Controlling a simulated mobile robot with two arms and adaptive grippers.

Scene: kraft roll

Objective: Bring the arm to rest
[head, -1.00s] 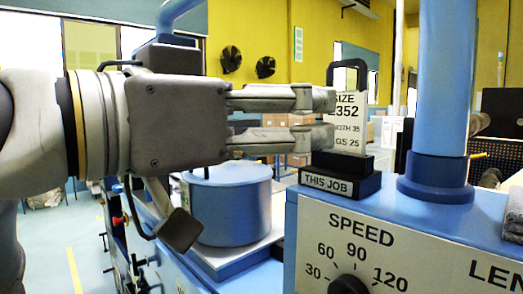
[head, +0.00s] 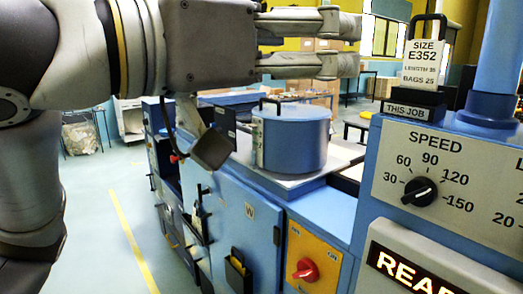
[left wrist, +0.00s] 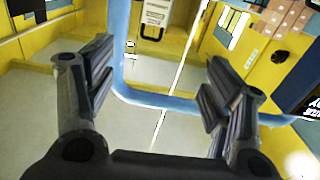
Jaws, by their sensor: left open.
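My left arm (head: 75,60) comes in from the left in the head view. Its left gripper (head: 352,46) points right, with its two fingers apart and nothing between them. The left wrist view also shows the open fingers (left wrist: 158,75) with an empty gap. The white size card (head: 424,64), reading E352, stands in the black THIS JOB holder (head: 410,110), to the right of the fingertips and apart from them in the picture. My right gripper is not in view.
A blue machine (head: 250,220) with a round blue drum (head: 290,140) stands below the gripper. A speed dial (head: 419,191) and red switch (head: 305,270) are on it. A blue post (head: 497,60) rises at the right. Open floor (head: 105,230) lies at the left.

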